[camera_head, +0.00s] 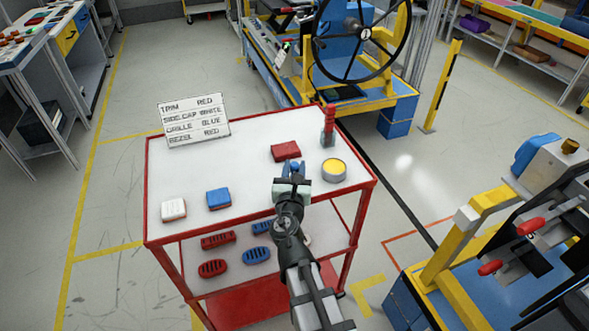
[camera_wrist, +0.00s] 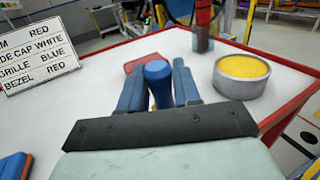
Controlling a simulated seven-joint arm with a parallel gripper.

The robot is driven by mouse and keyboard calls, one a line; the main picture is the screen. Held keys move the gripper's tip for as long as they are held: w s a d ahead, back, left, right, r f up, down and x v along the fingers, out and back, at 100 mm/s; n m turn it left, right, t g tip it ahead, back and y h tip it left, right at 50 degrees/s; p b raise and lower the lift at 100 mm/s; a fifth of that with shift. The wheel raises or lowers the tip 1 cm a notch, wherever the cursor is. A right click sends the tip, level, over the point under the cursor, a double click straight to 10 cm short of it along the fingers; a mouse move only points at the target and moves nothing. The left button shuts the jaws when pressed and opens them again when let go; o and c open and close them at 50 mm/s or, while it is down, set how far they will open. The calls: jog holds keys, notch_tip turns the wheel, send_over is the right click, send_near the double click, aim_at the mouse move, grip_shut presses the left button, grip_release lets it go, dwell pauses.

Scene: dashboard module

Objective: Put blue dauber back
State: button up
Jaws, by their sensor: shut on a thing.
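My gripper (camera_head: 292,171) is over the right part of the cart's top. It is shut on the blue dauber (camera_wrist: 158,84), whose rounded blue end shows between the two blue fingers in the wrist view. The dauber's lower part is hidden by the gripper. A red upright piece (camera_head: 331,112), perhaps another dauber, stands in a small grey-green holder (camera_head: 327,137) near the far right corner. A round tin with a yellow top (camera_head: 334,170) is just right of my gripper; it also shows in the wrist view (camera_wrist: 242,76).
A red block (camera_head: 286,151) lies just beyond my gripper. A blue block (camera_head: 218,199) and a white block (camera_head: 173,209) lie at the left front. A sign (camera_head: 194,121) stands at the back left edge. The lower shelf holds red and blue parts. The cart's middle left is clear.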

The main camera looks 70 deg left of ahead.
jog(key=shift+f, duration=0.15)
jog(key=o, duration=1.1)
jog(key=shift+c, duration=0.2)
jog(key=shift+s+d, duration=0.1)
jog(key=shift+d, duration=0.15)
jog(key=shift+v, duration=3.45)
